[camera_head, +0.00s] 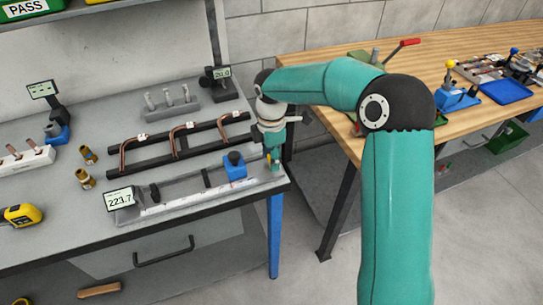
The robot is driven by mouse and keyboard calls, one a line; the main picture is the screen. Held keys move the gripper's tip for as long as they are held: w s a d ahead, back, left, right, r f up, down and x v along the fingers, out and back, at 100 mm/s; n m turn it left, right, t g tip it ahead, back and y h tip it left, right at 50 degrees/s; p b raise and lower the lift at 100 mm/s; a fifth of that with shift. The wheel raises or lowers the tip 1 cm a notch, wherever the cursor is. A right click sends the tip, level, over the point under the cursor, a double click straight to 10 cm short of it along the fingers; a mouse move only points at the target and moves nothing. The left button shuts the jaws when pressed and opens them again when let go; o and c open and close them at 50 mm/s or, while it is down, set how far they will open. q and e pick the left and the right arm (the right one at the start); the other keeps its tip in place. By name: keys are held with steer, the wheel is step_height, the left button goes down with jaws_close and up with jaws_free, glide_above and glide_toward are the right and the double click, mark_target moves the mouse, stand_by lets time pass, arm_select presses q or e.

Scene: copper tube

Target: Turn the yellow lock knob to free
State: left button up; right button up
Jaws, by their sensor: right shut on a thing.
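My right gripper (276,160) is at the right end of a long measuring rail (190,204) on the grey bench and points down. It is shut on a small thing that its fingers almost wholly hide. Only a tiny yellowish fleck shows there, which fits the yellow lock knob; which way the knob is turned cannot be told. A blue block with a black knob (235,165) sits on the rail just left of the gripper. A display reading 223.7 (120,198) stands at the rail's left end. My left gripper is not in view.
A black rack (137,169) with several bent copper tubes lies behind the rail. Brass fittings (86,179) and a yellow tape measure (19,215) lie at left. A wooden table (330,62) with tools stands at right, past a floor gap.

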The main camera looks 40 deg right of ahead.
steer(key=shift+r, duration=0.1)
steer(key=o, duration=1.1)
steer(key=shift+o, duration=0.2)
step_height(320, 180, up, 12)
